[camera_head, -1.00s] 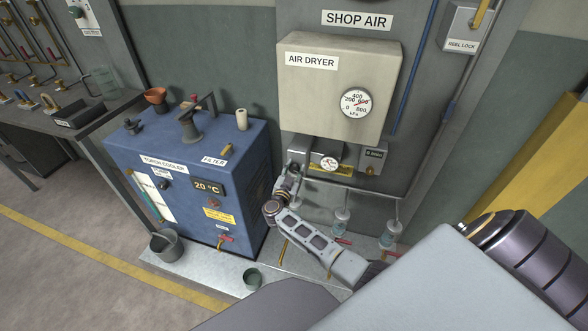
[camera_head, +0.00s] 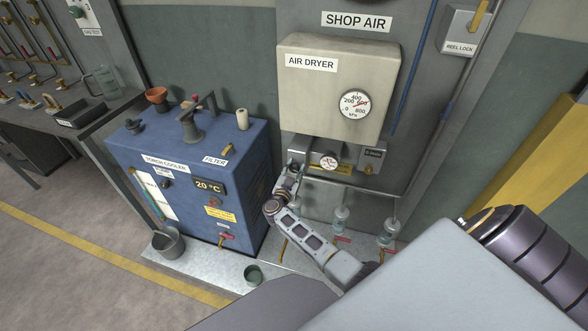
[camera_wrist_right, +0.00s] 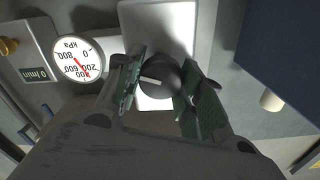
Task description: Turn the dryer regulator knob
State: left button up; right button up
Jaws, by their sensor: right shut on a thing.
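The regulator knob (camera_wrist_right: 159,80) is dark and round with a pale line on its face, in the middle of the right wrist view. It sits on a light plate (camera_wrist_right: 160,25). My right gripper (camera_wrist_right: 160,88) has a green-padded finger on each side of the knob and is shut on it. In the head view my right gripper (camera_head: 294,167) is at the lower left below the air dryer box (camera_head: 335,90), and the knob is hidden there. A small round kPa gauge (camera_wrist_right: 77,60) with a red needle is beside the knob; it also shows in the head view (camera_head: 329,162). My left gripper is not in view.
A larger kPa gauge (camera_head: 355,105) is on the dryer box. A blue torch cooler (camera_head: 235,190) stands close left of my right gripper. A small flow box (camera_head: 371,157) is to the right. A pipe and glass bowls (camera_head: 341,217) hang below.

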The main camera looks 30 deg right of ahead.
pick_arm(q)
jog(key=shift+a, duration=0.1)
pick_arm(e)
jog(key=shift+f, duration=0.1)
jog(key=shift+m+p, duration=0.35)
jog(key=shift+m, duration=0.45)
jog(key=shift+s+f+m, duration=0.1)
jog(key=shift+m, duration=1.8)
pick_arm(q)
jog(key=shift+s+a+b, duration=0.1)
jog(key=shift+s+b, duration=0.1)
jog(key=shift+b, duration=0.1)
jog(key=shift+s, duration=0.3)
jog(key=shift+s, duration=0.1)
pick_arm(e)
jog(key=o, duration=1)
